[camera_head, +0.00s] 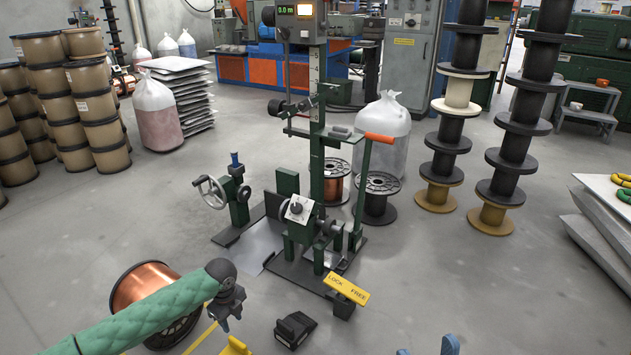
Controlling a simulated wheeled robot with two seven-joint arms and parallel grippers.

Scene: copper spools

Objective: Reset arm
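My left arm, in a green quilted sleeve, comes in from the lower left. Its dark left gripper (229,319) points down at the lower left, and I cannot tell whether its fingers are open or shut. I see nothing clearly held in it. A large copper spool (146,285) with a dark rim lies behind my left arm, partly hidden by it. My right gripper cannot be made out. A green winding machine (298,222) stands in the middle, right of and beyond my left gripper. A copper spool (337,187) and a dark spool (376,203) stand behind it.
A yellow "LOCK FREE" pedal (347,288) and a black foot pedal (295,329) are near the machine's base. Stacked dark spools (512,150) stand at the right, tan spools (88,107) at the far left. Blue pieces (450,345) show at the bottom edge. Floor at lower right is clear.

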